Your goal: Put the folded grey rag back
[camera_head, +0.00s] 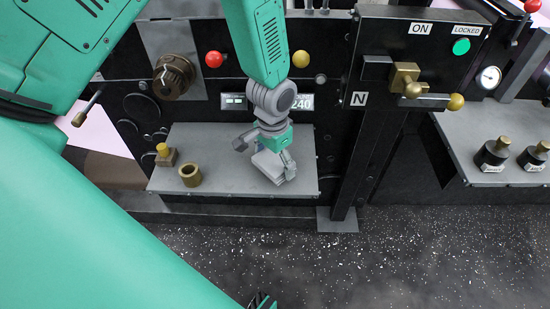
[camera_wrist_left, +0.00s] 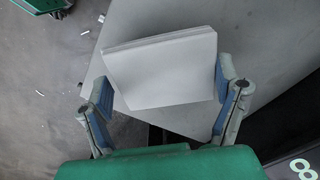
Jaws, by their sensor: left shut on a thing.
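The folded grey rag (camera_wrist_left: 162,70) is a pale, flat, layered block between the blue-padded fingers of my left gripper (camera_wrist_left: 165,95) in the left wrist view. In the head view the rag (camera_head: 267,167) shows partly, low between the fingers of my left gripper (camera_head: 268,160), over the right part of the grey shelf (camera_head: 225,155). The gripper is shut on the rag. I cannot tell whether the rag touches the shelf. My right gripper is not in view.
A brass cup (camera_head: 190,176) and a yellow-topped brass piece (camera_head: 165,155) stand on the shelf's left part. A dark panel with knobs (camera_head: 214,59) rises behind. A second grey shelf (camera_head: 470,130) at right bears two black, brass-topped pieces (camera_head: 491,154). The shelf's middle is clear.

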